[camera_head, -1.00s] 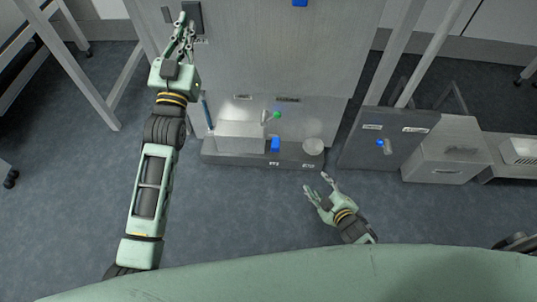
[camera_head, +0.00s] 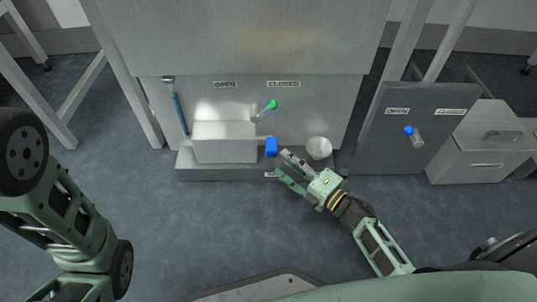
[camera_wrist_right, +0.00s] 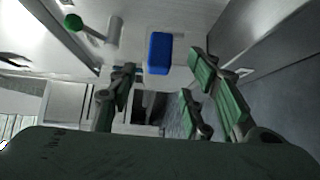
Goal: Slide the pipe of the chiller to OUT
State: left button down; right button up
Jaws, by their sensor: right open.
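The chiller shows as a pale box (camera_head: 224,142) low against the grey cabinet, on a grey plinth (camera_head: 220,173). A blue block (camera_head: 271,147), which looks like the handle of the pipe, sits at the box's right end; it also shows in the right wrist view (camera_wrist_right: 159,53). My right gripper (camera_head: 281,163) is open and empty, with its fingertips just right of and below the blue block. In the wrist view the block lies between and beyond the spread fingers. A plinth label (camera_head: 270,174) is partly covered and unreadable. My left gripper is out of view.
A green-knobbed lever (camera_head: 272,104) stands above the box, below OPEN and CLOSED labels. A grey panel with a blue-capped handle (camera_head: 410,131) and a metal box (camera_head: 478,150) are further right. The floor in front is clear.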

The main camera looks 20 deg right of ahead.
aim_at(272, 150)
jog(key=b+x, duration=0.2)
jog(key=x, duration=0.4)
jog(key=shift+w+b, duration=0.15)
jog(key=shift+b, duration=0.2)
jog(key=shift+w+a, duration=0.25)
jog(key=shift+w, duration=0.15)
jog(key=shift+c, duration=0.2)
grip_shut()
